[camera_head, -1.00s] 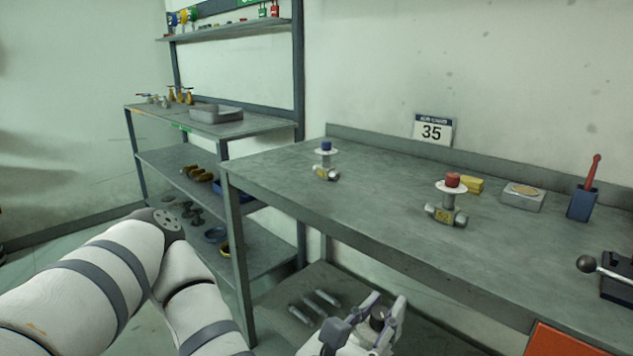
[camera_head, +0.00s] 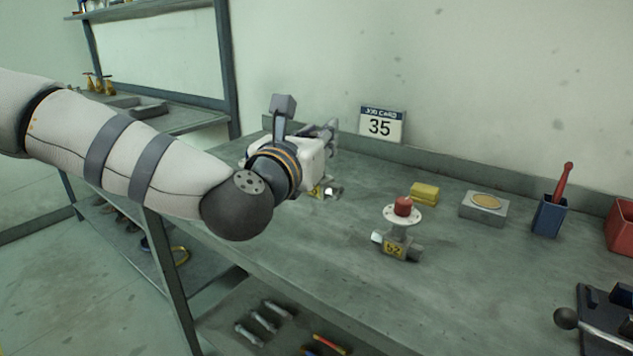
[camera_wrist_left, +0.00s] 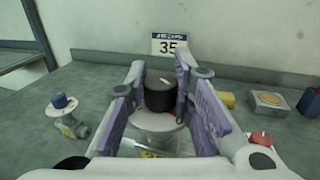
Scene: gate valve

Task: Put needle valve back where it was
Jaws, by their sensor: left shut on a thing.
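My left gripper (camera_head: 328,138) is over the back left of the bench, its arm reaching in from the left. In the left wrist view, its fingers (camera_wrist_left: 166,100) are closed around a valve with a black knob (camera_wrist_left: 160,95) and a pale round flange. In the head view the gripper hides most of this valve; a yellow tag and metal end (camera_head: 328,190) show just below. I cannot tell whether it touches the bench. A blue-knobbed valve (camera_wrist_left: 68,115) stands left of the gripper in the wrist view. A red-knobbed valve tagged 52 (camera_head: 398,235) stands to the right.
A job card 35 (camera_head: 381,124) stands at the back of the bench (camera_head: 450,300). A yellow block (camera_head: 424,194), a grey box (camera_head: 484,208) and a blue holder with a red tool (camera_head: 550,215) stand right. A lever fixture (camera_head: 600,325) is at front right. Shelves stand left.

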